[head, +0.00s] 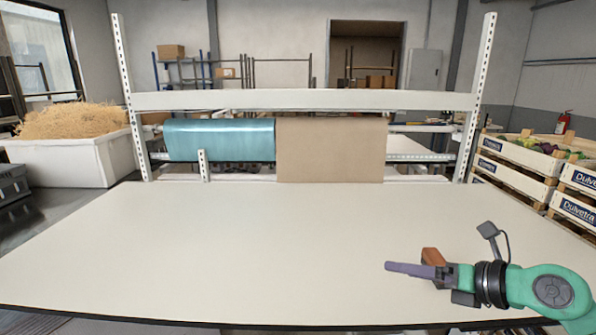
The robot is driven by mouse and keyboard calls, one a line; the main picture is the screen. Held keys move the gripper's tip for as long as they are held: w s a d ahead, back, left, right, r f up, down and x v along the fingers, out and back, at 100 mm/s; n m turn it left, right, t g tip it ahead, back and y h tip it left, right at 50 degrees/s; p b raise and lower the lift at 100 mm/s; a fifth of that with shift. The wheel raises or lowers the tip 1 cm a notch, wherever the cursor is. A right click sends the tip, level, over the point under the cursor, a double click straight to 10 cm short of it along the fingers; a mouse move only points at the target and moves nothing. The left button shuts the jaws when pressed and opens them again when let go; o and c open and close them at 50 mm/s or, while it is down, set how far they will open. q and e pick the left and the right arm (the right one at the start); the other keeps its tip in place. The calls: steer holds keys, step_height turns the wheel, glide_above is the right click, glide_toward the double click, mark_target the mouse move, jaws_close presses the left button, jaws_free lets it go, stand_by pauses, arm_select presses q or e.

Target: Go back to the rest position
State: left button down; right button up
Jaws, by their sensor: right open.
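My right gripper (408,266) is over the right front part of the white table (230,240), with its fingers pointing left. It is open, and no object shows between its fingers. Its green arm comes in from the lower right corner. My left gripper is out of view.
The tabletop is bare. A metal rack at the back edge holds a teal roll (220,139) and a brown paper roll (331,150). A white bin of straw (70,155) stands at the left, and produce crates (515,180) stand at the right.

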step_height(320, 180, up, 7)
steer(key=m+t, duration=0.9)
steer(key=m, duration=0.2)
steer(key=s+d+f+m+g+h, duration=0.1)
steer(key=d+f+m+g+h, duration=0.1)
steer(key=d+f+m+h, duration=0.55)
steer(key=s+d+f+m+g+h, duration=0.1)
steer(key=d+f+m+g+h, duration=0.3)
steer(key=f+m, duration=0.6)
steer(key=s+a+f+m+g+y, duration=0.25)
steer(key=s+a+f+g, duration=0.25)
steer(key=s+f, duration=0.4)
steer(key=s+a+f+m+g+y, duration=0.1)
steer(key=s+a+f+m+g, duration=0.4)
steer(key=s+f, duration=0.35)
steer(key=s+f+n+g, duration=0.1)
steer(key=s+f, duration=0.1)
steer(key=f, duration=1)
steer(key=s+f, duration=0.2)
steer(key=f, duration=1.1)
steer(key=s+d+f+g, duration=0.1)
steer(key=s+d+f, duration=0.1)
steer(key=s+f, duration=0.9)
steer(key=s, duration=0.4)
steer(key=shift+d+f+n, duration=0.25)
steer(key=shift+f+n, duration=0.05)
